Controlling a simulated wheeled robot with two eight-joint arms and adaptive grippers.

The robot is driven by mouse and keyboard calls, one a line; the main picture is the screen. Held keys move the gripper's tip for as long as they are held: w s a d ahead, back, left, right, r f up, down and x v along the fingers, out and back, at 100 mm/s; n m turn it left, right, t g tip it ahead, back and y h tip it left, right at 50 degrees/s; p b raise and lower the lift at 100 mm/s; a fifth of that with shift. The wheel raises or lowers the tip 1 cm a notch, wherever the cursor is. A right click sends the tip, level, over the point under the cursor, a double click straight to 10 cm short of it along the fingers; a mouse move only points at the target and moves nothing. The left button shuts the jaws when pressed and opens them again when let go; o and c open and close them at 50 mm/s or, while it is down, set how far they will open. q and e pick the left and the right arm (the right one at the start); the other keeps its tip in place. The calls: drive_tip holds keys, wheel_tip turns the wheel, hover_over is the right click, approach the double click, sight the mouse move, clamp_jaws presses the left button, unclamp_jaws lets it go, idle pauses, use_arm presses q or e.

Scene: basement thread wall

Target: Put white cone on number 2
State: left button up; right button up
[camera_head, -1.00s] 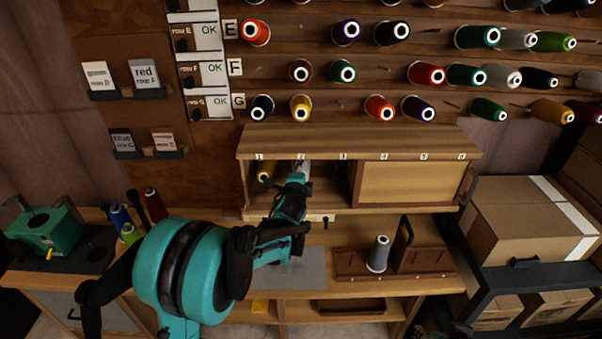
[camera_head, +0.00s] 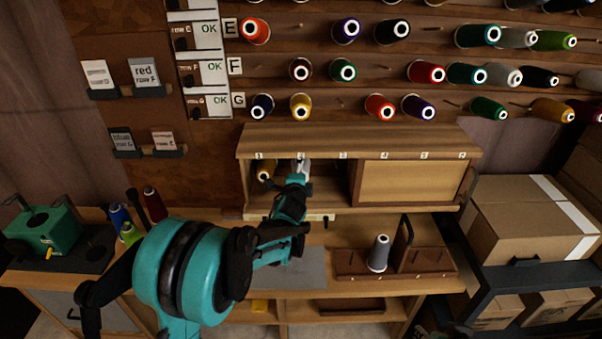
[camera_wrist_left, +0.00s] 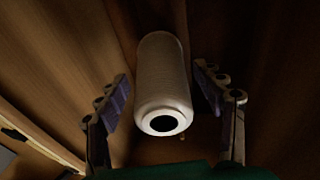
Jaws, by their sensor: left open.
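The white cone (camera_wrist_left: 163,85) is in the middle of the left wrist view, with its dark hole toward the camera. My left gripper (camera_wrist_left: 167,88) is open, with one finger on each side of the cone and visible gaps to both. In the head view the left gripper (camera_head: 299,176) reaches into the open left part of the cabinet (camera_head: 360,141) by number 2 (camera_head: 301,156). A bit of the white cone (camera_head: 304,166) shows there just beyond the gripper; the rest is hidden by it. My right gripper is not in view.
A wooden panel (camera_head: 410,183) covers the cabinet's right part. A grey cone (camera_head: 379,253) stands on a brown rack on the bench. Cardboard boxes (camera_head: 520,215) are at the right.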

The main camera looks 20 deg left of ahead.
use_arm(q)
drive_tip(key=shift+s, duration=0.1)
drive_tip(key=s+r+n+g, duration=0.25)
drive_tip(key=s+n, duration=0.55)
drive_tip(key=s, duration=1.5)
drive_tip(key=s+d+f+n+g+h, duration=0.1)
drive_tip(key=s+d+f+n+g, duration=0.1)
drive_tip(key=s, duration=0.6)
drive_tip(key=s+d+f+n+g+h, duration=0.1)
drive_tip(key=s+d+f+n+g, duration=0.1)
drive_tip(key=s+f+n, duration=0.3)
drive_tip(key=s+g, duration=0.1)
drive_tip(key=s, duration=0.3)
drive_tip(key=shift+n, duration=0.4)
